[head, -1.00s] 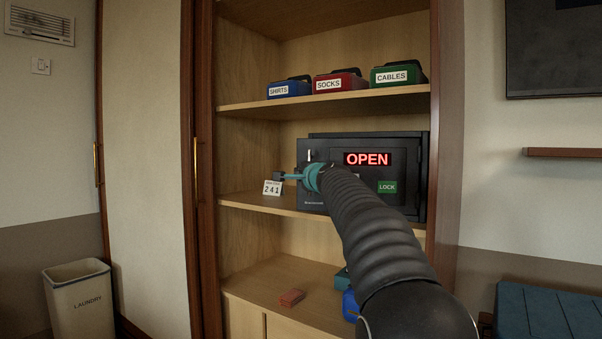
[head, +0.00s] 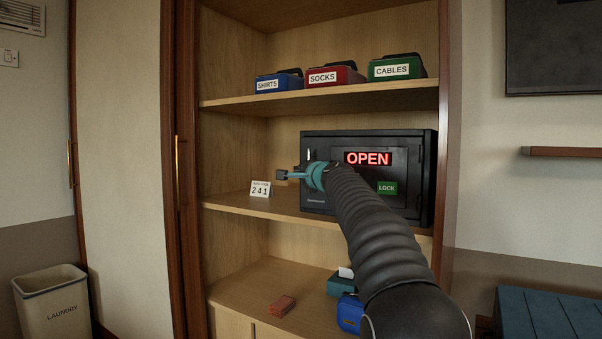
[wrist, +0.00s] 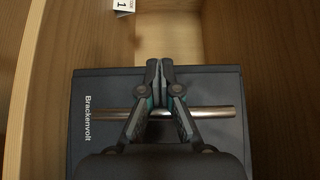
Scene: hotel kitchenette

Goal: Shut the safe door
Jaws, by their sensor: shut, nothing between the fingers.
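The dark grey safe (head: 425,165) stands on the middle shelf. Its door (head: 318,198) looks nearly flush with the body in the head view; I cannot tell whether a small gap is left. A red OPEN display (head: 368,159) and a green LOCK button (head: 387,188) show on the front. My gripper (head: 281,175) is shut and empty, in front of the door's left part, fingers pointing left. In the wrist view, my gripper (wrist: 158,66) lies over the door (wrist: 85,125) and its metal bar handle (wrist: 215,112); contact is unclear. My arm hides part of the front.
A white 241 card (head: 260,189) stands left of the safe. Blue (head: 279,84), red (head: 336,76) and green (head: 397,68) labelled boxes sit on the shelf above. A red block (head: 281,305) and blue box (head: 350,313) lie below. The laundry bin (head: 50,300) stands at left.

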